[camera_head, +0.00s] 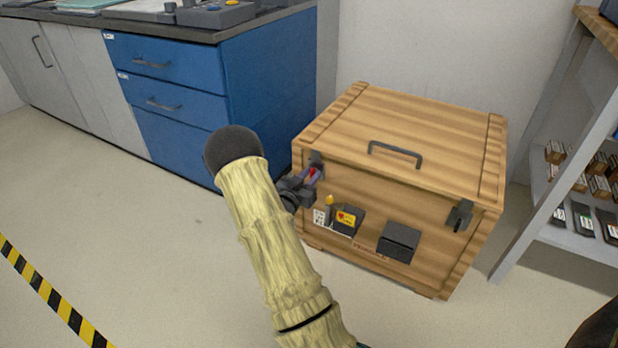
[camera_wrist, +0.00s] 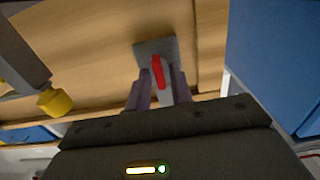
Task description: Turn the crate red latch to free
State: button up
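The wooden crate (camera_head: 400,130) stands on the floor with its lid down. Its red latch (camera_head: 311,172) is at the upper left of the front face. In the wrist view the red latch (camera_wrist: 157,72) stands out from a grey plate (camera_wrist: 153,48) on the wood. My gripper (camera_head: 306,180) reaches the latch from the left. In the wrist view its two fingers (camera_wrist: 160,88) lie close on either side of the red lever and look shut on it. The fingers partly hide the latch in the head view.
A dark latch (camera_head: 460,214) sits at the crate's front right. A yellow knob (camera_wrist: 55,102), shown near my gripper in the wrist view, and a black box (camera_head: 399,242) are on the front. Blue drawers (camera_head: 170,105) stand left, a shelf (camera_head: 570,235) right. Floor in front is clear.

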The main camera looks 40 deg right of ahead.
grip_shut()
jog(key=shift+r+n+p, duration=0.1)
jog(key=shift+n+p, duration=0.4)
jog(key=shift+p, duration=0.15)
jog(key=n+p, duration=0.3)
jog(key=n, duration=0.2)
jog(key=n+p, duration=0.4)
jog(key=n, duration=0.1)
jog(key=n+p, duration=0.3)
jog(key=n, duration=0.2)
jog(key=shift+w+a+f, duration=0.1)
jog(key=shift+a+f, duration=0.05)
jog(key=shift+f, duration=0.25)
